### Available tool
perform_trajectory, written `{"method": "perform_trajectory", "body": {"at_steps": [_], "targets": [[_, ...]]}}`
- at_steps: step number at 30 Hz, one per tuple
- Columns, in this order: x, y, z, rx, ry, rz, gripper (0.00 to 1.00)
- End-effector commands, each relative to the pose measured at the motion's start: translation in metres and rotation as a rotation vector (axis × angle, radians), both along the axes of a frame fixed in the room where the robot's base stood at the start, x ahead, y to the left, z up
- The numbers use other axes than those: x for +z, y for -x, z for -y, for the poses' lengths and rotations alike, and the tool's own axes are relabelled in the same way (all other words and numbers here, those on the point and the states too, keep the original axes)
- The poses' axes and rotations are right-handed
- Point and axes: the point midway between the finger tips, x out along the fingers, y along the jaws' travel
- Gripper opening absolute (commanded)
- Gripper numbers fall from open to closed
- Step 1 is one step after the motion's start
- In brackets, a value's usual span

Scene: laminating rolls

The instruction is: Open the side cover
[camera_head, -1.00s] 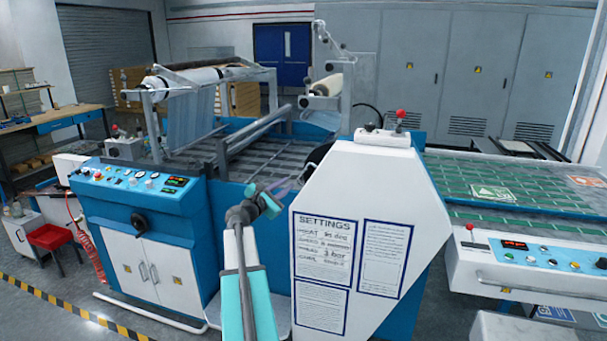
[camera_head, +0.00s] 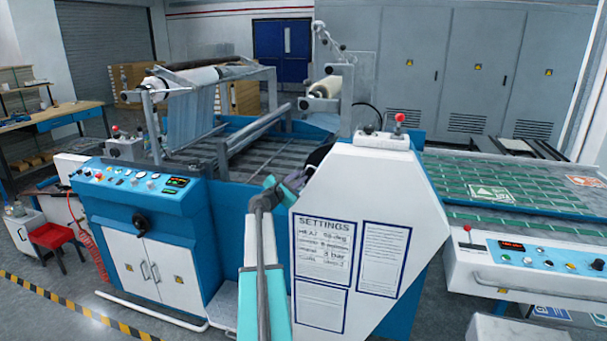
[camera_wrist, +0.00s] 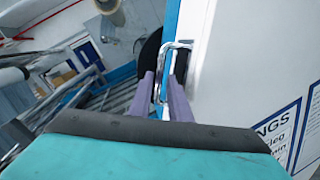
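The side cover (camera_head: 385,190) is the large white panel with the SETTINGS sheet, at the right of the machine's middle. It stands shut against the blue body. In the wrist view the cover (camera_wrist: 235,65) fills the right side, and a shiny metal handle (camera_wrist: 172,62) sits at its left edge. My gripper (camera_head: 296,181) is at that edge, above the sheet. In the wrist view its two purple fingers (camera_wrist: 163,85) stand apart, with part of the handle between them. I cannot tell whether they touch it.
A blue control cabinet (camera_head: 150,235) with white doors stands at the left. A console (camera_head: 530,262) and green-marked conveyor (camera_head: 495,185) lie to the right. Rollers and a dark round part are beside the gripper.

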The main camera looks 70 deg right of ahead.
Motion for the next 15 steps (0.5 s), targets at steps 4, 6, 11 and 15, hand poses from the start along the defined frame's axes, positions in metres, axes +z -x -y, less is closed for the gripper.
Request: {"method": "perform_trajectory", "body": {"at_steps": [4,6,11,15], "targets": [[0.001,0.002,0.017,-0.001,0.000,-0.002,0.17],[0.001,0.003,0.022,-0.001,0.000,-0.002,0.17],[0.001,0.005,0.030,-0.001,0.001,-0.001,0.17],[0.000,0.006,0.032,-0.001,0.001,-0.001,0.17]]}}
